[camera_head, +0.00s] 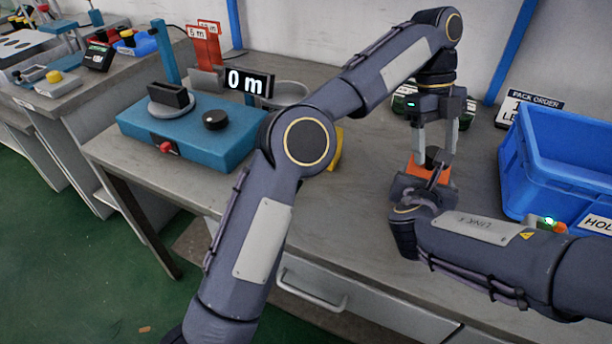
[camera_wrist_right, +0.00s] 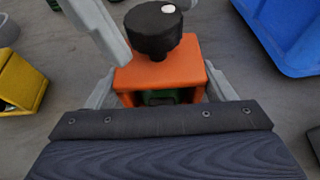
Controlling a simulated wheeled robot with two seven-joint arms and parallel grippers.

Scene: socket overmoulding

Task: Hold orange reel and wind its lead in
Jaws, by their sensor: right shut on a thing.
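No loose lead is clearly visible.
A blue crate (camera_head: 570,200) stands close on the right. A yellow object (camera_wrist_right: 22,84) lies left of the reel. A blue station (camera_head: 190,130) with a black knob and a display reading 0 m (camera_head: 248,83) stands at left. Red length signs (camera_head: 204,50) stand behind it.

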